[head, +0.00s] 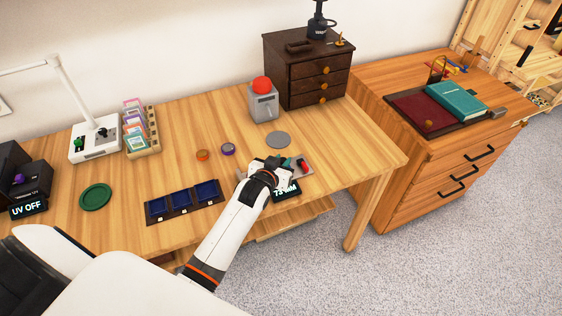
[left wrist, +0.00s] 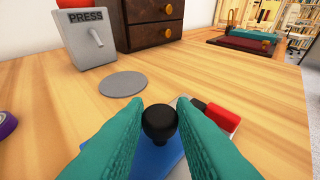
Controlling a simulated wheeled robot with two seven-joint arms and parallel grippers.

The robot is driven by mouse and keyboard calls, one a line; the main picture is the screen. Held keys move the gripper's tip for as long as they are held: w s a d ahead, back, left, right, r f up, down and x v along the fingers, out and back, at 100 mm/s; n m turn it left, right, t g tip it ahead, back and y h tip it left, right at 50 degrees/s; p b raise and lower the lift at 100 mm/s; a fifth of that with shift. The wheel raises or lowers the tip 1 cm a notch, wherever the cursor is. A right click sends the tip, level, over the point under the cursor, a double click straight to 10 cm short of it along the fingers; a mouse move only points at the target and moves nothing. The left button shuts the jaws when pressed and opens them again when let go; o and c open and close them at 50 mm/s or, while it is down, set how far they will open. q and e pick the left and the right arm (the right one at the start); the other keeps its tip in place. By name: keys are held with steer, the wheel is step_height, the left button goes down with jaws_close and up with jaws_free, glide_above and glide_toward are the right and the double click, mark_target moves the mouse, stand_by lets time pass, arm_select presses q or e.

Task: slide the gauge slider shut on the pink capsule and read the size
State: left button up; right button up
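The gauge shows under my left gripper (head: 285,166) at the desk's front right. Its dark display (head: 286,191) seems to read 73 MM, partly covered by my arm. In the left wrist view, a black knob (left wrist: 160,124) stands above a blue plate (left wrist: 157,158). The teal fingers of my left gripper (left wrist: 160,108) flank the knob closely and appear to touch it on both sides. A red block with a dark end (left wrist: 223,117) lies just beyond the right finger. I cannot make out the pink capsule. My right gripper is out of view.
A grey disc (left wrist: 122,84) lies behind the gauge, near a grey box with a red button (head: 262,100). A dark blue three-part tray (head: 185,201) and two small round pieces (head: 228,149) are to the left. The desk's right end is clear.

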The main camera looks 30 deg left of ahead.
arm_select(q)
steer(key=shift+s+a+p, duration=0.3)
steer(key=shift+p, duration=0.05)
steer(key=shift+c, duration=0.4)
steer(key=shift+s+a+r+p, duration=0.1)
steer(key=shift+s+a+p, duration=0.65)
steer(key=shift+s, duration=0.15)
steer(key=o, duration=0.5)
steer(key=shift+a+f, duration=0.1)
steer(key=shift+f, duration=0.1)
steer(key=shift+o, duration=1.4)
steer(key=shift+s+a, duration=0.25)
steer(key=shift+r, duration=0.1)
